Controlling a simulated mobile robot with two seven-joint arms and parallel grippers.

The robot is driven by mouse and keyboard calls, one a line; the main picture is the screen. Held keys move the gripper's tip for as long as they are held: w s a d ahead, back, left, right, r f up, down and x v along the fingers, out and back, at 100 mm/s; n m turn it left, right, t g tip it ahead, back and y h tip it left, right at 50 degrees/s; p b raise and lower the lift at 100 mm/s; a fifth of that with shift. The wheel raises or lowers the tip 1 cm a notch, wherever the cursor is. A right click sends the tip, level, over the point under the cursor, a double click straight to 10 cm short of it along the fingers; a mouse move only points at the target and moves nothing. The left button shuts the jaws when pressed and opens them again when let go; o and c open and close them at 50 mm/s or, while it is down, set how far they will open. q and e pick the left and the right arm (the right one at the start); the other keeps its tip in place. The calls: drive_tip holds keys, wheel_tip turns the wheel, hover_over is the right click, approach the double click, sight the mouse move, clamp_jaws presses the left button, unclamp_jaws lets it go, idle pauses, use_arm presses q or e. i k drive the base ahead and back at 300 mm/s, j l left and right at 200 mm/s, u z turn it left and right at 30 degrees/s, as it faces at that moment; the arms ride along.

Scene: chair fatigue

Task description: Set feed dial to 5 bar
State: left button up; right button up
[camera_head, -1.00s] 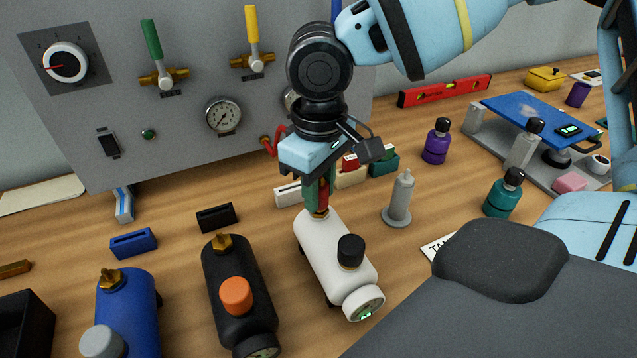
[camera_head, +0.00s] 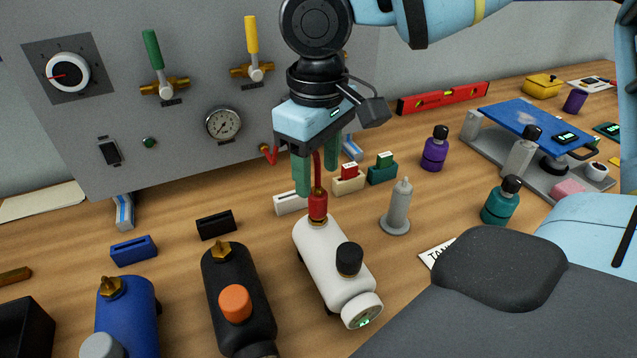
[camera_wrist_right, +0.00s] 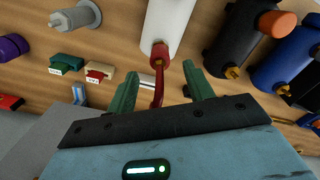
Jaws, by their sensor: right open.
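The feed dial (camera_head: 68,73), a black-and-white knob with a red pointer, is at the upper left of the grey panel (camera_head: 190,60). Its pointer is turned to the left; its scale numbers are too small to read. A round gauge (camera_head: 223,122) sits lower on the panel. My right gripper (camera_head: 317,182) is open, its green fingers pointing down on either side of a red hose, well to the right of the dial. The hose ends in a red connector (camera_head: 318,206) on the neck of the white cylinder (camera_head: 328,258). The right wrist view shows this connector (camera_wrist_right: 160,52) too. My left gripper is out of view.
Green (camera_head: 152,50) and yellow (camera_head: 252,38) valve handles stand out from the panel right of the dial. A black cylinder (camera_head: 238,275) and a blue cylinder (camera_head: 128,310) lie in front. A grey nozzle-shaped piece (camera_head: 399,208) stands right of the white cylinder.

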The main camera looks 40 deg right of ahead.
sight(69, 72)
drive_tip(key=k, duration=1)
